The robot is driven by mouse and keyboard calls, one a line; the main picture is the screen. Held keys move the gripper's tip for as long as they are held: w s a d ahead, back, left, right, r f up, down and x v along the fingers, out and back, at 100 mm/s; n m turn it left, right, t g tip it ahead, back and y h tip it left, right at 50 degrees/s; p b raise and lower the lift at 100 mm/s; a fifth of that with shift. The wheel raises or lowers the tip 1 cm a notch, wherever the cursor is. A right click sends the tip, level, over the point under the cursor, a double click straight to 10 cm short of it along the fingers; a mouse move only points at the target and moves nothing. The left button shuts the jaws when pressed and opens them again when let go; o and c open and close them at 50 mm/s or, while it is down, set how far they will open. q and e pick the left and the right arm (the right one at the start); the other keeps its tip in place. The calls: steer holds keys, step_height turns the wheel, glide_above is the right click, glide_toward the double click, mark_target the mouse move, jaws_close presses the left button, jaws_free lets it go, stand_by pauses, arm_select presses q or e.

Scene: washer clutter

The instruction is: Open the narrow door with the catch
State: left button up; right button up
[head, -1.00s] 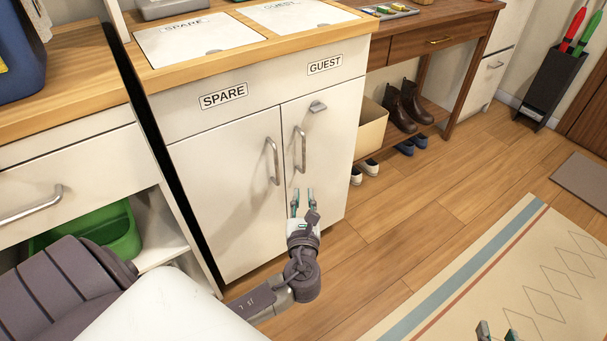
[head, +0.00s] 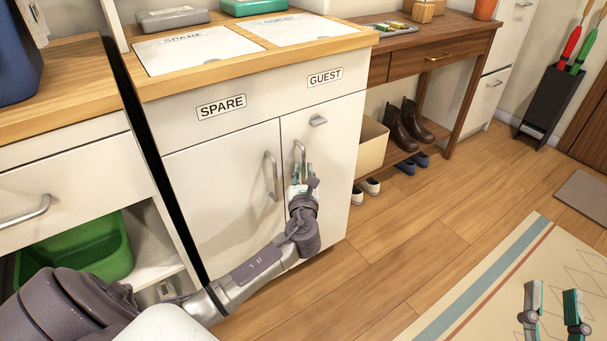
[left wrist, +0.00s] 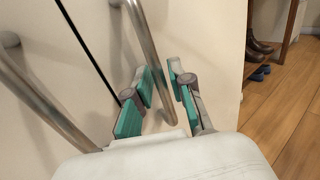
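The narrow door (head: 338,150) is the cream right-hand door under the GUEST label. It looks closed. A small metal catch (head: 318,120) sits near its top, above a vertical bar handle (head: 299,153). My left gripper (head: 301,172) is at the lower part of this handle. In the left wrist view the handle (left wrist: 146,55) runs down between the two teal-padded fingers (left wrist: 160,88), which are apart; I cannot tell whether they touch it. My right gripper (head: 555,295) is open and empty above the rug at lower right.
The wider door (head: 215,200) with its own handle (head: 271,176) is close on the left. A green bin (head: 85,250) sits in the open shelf at left. A beige box (head: 372,145) and shoes are right of the cabinet. The floor in front is clear.

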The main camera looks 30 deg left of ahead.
arm_select(q)
steer(key=shift+w, duration=0.1)
jaws_close()
stand_by(0.4)
